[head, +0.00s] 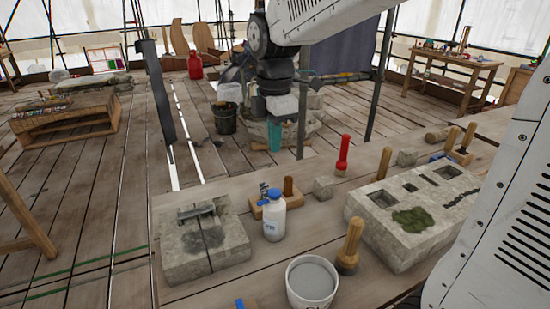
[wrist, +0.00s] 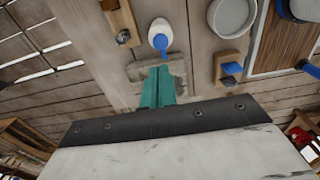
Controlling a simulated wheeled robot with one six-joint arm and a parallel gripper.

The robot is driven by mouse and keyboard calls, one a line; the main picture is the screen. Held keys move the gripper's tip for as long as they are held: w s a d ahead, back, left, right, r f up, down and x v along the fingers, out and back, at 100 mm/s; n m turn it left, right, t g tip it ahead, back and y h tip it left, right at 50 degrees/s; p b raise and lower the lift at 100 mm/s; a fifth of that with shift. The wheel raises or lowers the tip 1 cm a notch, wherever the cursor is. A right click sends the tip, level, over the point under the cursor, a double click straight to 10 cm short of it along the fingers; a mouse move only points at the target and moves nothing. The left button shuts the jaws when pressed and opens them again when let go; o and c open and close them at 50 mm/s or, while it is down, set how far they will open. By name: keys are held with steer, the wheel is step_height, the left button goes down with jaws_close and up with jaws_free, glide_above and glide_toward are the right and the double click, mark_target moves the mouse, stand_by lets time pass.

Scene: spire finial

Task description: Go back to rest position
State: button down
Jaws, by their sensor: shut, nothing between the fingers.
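My gripper (head: 275,135) hangs down from my arm in the upper middle of the head view, with its teal fingers together and nothing held. In the wrist view the teal fingers of my gripper (wrist: 157,86) are side by side with no gap. They point toward a grey stone slab (wrist: 178,70), which they partly hide. They appear apart from it, but the height is hard to tell. A white bottle with a blue cap (head: 274,215) stands on the bench in the head view. The bottle (wrist: 160,36) also shows just beyond the fingertips in the wrist view.
A stone block with square holes and moss (head: 440,220) sits at the right. A slab with a metal piece (head: 203,240) lies at the left. A white bucket (head: 311,284), a wooden-handled tool (head: 350,246) and a red-handled tool (head: 342,155) stand between and around them.

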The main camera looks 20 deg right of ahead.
steer(key=shift+r, duration=0.55)
steer(key=s+d+f+m, duration=0.1)
steer(key=s+m, duration=0.8)
steer(key=s, duration=0.2)
steer(key=s+d+f+m+t, duration=0.1)
steer(key=s+d+f+m, duration=0.1)
steer(key=s+m, duration=0.7)
steer(key=s, duration=0.3)
steer(key=shift+d+f, duration=0.2)
steer(key=shift+d, duration=0.05)
stand_by(0.3)
